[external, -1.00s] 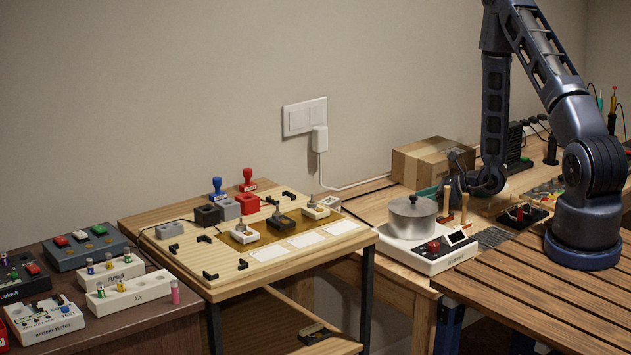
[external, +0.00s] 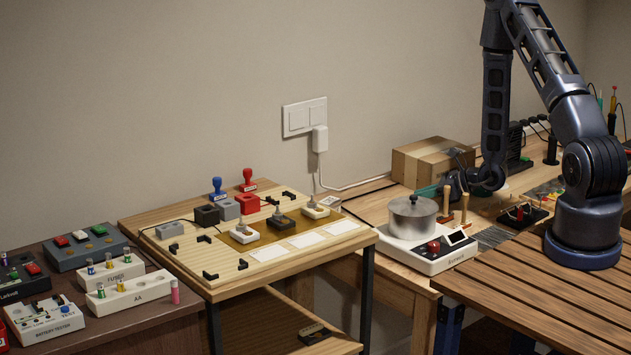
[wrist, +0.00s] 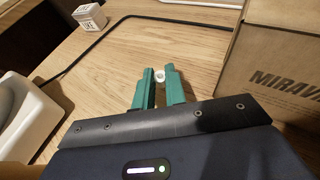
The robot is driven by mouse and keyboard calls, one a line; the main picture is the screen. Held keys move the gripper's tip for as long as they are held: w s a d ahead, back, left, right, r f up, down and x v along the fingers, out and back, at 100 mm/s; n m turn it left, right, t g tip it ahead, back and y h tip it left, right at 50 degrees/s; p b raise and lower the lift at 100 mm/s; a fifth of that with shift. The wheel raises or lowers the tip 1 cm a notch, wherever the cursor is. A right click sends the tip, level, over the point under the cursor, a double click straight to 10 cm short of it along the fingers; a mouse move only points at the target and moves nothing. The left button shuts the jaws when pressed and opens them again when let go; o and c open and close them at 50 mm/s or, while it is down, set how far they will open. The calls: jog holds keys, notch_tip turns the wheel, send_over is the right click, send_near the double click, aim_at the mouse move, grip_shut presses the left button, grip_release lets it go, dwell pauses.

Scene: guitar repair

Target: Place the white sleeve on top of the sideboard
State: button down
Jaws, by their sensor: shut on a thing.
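The white sleeve (wrist: 159,75) shows as a small white ring in the wrist view. My gripper (wrist: 160,79) has teal fingers and is shut on it near the fingertips. In the external view my gripper (external: 428,191) is low over the wooden bench, behind the pot and left of the cardboard box's front. The sleeve cannot be made out there. No piece is labelled as the sideboard; a dark brown cabinet top (external: 150,337) stands at the far left, and a lighter wooden table (external: 215,288) stands in the middle.
A cardboard box (wrist: 272,70) stands close right of my fingers. The pot (external: 413,217) sits on a white burner (external: 425,255) beside them. A small white printed cube (wrist: 89,16) and a black cable (wrist: 120,20) lie ahead. Stamps, trays and battery holders crowd the left surfaces.

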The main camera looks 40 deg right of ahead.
notch_tip(320, 180, up, 19)
jog(key=w+a+m+t+h, duration=0.1)
jog(key=w+a+m+h, duration=0.2)
jog(key=w, duration=1.2)
jog(key=shift+a+t+h, duration=0.3)
jog(key=shift+a, duration=0.15)
jog(key=shift+r, duration=0.1)
jog(key=shift+m+h, duration=0.4)
jog(key=shift+m, duration=0.1)
jog(key=shift+w+a+f, duration=0.7)
jog(key=shift+a+f, duration=0.85)
jog(key=shift+a, duration=0.95)
jog(key=shift+w+a+f, duration=0.65)
jog(key=shift+a+f, duration=0.85)
jog(key=shift+a, duration=0.95)
jog(key=shift+w+a+f, duration=0.7)
jog(key=shift+a+f, duration=0.85)
jog(key=shift+a, duration=0.95)
